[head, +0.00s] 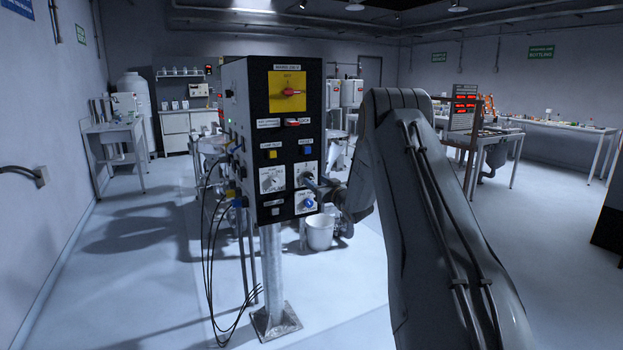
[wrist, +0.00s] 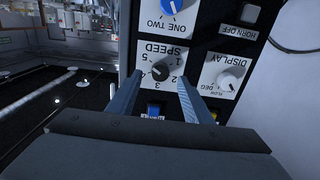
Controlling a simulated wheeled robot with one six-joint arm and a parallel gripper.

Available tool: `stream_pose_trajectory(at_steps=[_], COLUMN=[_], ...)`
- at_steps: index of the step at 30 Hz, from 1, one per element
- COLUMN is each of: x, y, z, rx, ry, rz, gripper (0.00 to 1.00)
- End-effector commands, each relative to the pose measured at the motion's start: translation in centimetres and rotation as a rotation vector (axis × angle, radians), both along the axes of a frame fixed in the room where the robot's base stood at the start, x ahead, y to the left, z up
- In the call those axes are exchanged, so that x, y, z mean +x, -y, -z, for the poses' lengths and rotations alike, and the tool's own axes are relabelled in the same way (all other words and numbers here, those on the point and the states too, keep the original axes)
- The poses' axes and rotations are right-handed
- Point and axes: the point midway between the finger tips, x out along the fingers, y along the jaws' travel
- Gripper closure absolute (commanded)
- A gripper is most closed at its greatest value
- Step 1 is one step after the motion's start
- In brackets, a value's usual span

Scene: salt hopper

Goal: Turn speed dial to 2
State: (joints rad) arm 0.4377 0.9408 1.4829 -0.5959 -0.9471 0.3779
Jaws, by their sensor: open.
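The speed dial (wrist: 160,71) is a dark round knob on a white plate marked SPEED, upside down in the wrist view. Numbers ring the knob; I cannot tell which one its pointer faces. My gripper (wrist: 160,76) is open, its two fingers on either side of the knob in the picture, with nothing held. Whether they touch the knob is unclear. In the head view, my gripper (head: 318,184) reaches the lower right of the black control panel (head: 290,130), partly hiding the speed dial's plate (head: 305,170).
The display dial (head: 271,179) sits left of the speed dial. A blue-knobbed selector (head: 308,202) is just below it, and a blue button (head: 305,152) above. A red-handled switch (head: 290,92) is at the panel's top. Cables hang at the box's left side.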

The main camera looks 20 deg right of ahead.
Motion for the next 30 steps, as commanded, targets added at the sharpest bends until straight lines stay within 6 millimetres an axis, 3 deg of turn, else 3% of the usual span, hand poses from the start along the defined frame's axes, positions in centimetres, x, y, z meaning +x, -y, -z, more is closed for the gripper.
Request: stream_pose_trajectory(at_steps=[9,21,28,30], x=[3.9,4.6,4.6,4.6], y=[-0.2,-0.2,-0.2,-0.2], z=[0.0,0.0,0.0,0.0], rx=[0.0,0.0,0.0,0.0], ry=[-0.001,-0.002,-0.002,-0.002], rz=[0.0,0.001,0.001,0.001], gripper=[0.54,0.54,0.91,0.95])
